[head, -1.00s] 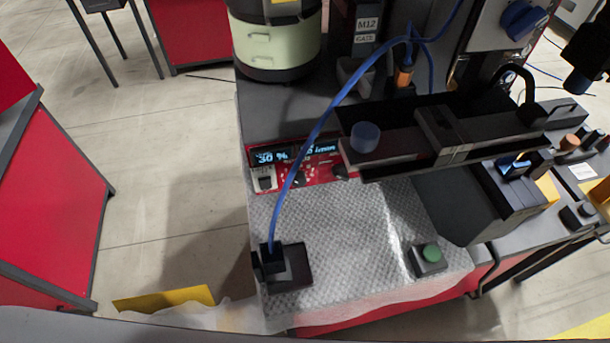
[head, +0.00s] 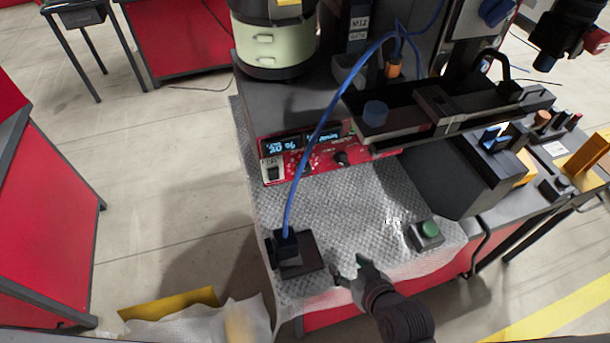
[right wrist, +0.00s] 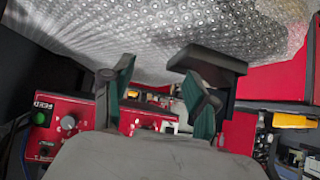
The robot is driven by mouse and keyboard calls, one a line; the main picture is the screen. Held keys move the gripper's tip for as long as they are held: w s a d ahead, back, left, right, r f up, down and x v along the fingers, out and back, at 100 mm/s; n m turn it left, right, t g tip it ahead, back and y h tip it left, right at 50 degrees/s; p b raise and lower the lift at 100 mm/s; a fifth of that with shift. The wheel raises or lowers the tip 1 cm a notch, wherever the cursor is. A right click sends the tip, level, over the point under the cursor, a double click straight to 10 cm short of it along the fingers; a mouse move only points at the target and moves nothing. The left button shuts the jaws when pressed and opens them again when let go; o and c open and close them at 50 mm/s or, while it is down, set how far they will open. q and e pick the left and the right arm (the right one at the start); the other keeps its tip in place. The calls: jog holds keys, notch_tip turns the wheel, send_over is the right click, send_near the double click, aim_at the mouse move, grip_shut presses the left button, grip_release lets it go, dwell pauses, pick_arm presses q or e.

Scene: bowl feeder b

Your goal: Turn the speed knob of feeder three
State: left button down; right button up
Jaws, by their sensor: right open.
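A red control box (head: 262,152) with a lit blue display (head: 290,143) stands below the feeder bowl (head: 272,42) in the head view. Its front has a white-framed switch (head: 272,171) and dark knobs, one at the right (head: 342,158). No feeder number is legible, so I cannot tell which box is feeder three's. My right gripper (head: 350,270) is open and empty over the front edge of the mat, apart from the box. In the right wrist view, its green-padded fingers (right wrist: 163,95) are spread. Red panels (right wrist: 78,108) with knobs (right wrist: 68,122) lie beyond. My left gripper is out of view.
A blue cable (head: 316,135) arches in front of the box to a black block (head: 312,262) on the silvery mat (head: 350,205). A green button box (head: 427,236) stands right of my gripper. The dark feeder rail (head: 420,125) overhangs at the right. The mat's middle is clear.

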jog(key=w+a+r+t+y, duration=0.2)
jog(key=w+a+r+t, duration=0.2)
jog(key=r, duration=0.2)
jog(key=t, duration=0.4)
send_near(306, 171)
jog(key=shift+m+h, duration=0.3)
jog(key=p+x, duration=0.1)
jog(key=x, duration=0.2)
jog(key=p+x, duration=0.1)
jog(key=x, duration=0.3)
jog(key=shift+w+a+r+p, duration=0.1)
jog(key=shift+a+r+p, duration=0.1)
jog(key=shift+p, duration=0.2)
jog(key=shift+x, duration=0.75)
grip_shut()
jog(key=shift+m, duration=0.3)
